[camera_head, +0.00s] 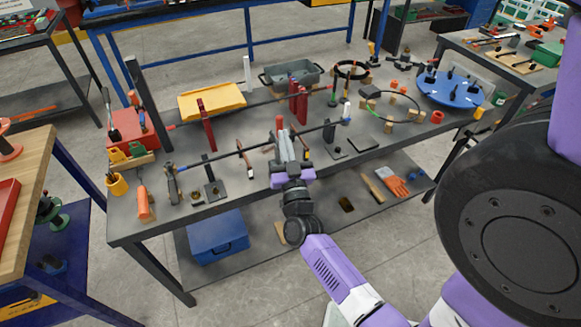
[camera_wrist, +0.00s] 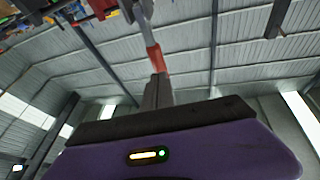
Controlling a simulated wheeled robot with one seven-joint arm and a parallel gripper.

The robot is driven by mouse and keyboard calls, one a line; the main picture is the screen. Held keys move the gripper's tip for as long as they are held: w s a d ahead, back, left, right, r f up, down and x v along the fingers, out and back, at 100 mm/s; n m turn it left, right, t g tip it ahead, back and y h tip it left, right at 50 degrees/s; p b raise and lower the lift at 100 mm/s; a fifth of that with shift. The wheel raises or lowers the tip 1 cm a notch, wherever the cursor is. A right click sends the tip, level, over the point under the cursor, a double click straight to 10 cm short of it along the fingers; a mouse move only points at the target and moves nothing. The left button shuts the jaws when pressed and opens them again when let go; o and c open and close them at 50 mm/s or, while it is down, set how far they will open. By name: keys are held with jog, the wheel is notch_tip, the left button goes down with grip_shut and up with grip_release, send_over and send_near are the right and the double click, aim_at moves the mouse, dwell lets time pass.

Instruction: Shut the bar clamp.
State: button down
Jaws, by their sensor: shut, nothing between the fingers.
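My gripper (camera_head: 282,134) is shut and empty above the front middle of the workbench; its closed grey fingers also show in the wrist view (camera_wrist: 157,80). A small upright red piece, which looks like the clamp's handle (camera_head: 279,122), shows right at the fingertips. In the wrist view a red grip (camera_wrist: 155,58) on a grey shaft (camera_wrist: 144,14) rises just beyond the fingers. I cannot tell whether they touch. The clamp's base is hidden behind my gripper. A long dark bar (camera_head: 232,150) runs across the bench behind my gripper.
Two red uprights (camera_head: 207,127) (camera_head: 298,103) stand on the workbench (camera_head: 140,218). A yellow tray (camera_head: 212,101), a grey bin (camera_head: 290,77) and a blue turntable (camera_head: 450,90) lie farther back. Hand tools crowd the left end. A blue toolbox (camera_head: 218,237) sits on the lower shelf.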

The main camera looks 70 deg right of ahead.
jog(key=shift+w+d+r+p, duration=0.3)
jog(key=shift+w+d+r, duration=0.05)
jog(key=shift+d, duration=0.05)
jog(key=shift+d+r, duration=0.1)
jog(key=shift+r, duration=0.05)
jog(key=shift+w+r, duration=0.1)
jog(key=shift+w, duration=0.05)
dwell(0.4)
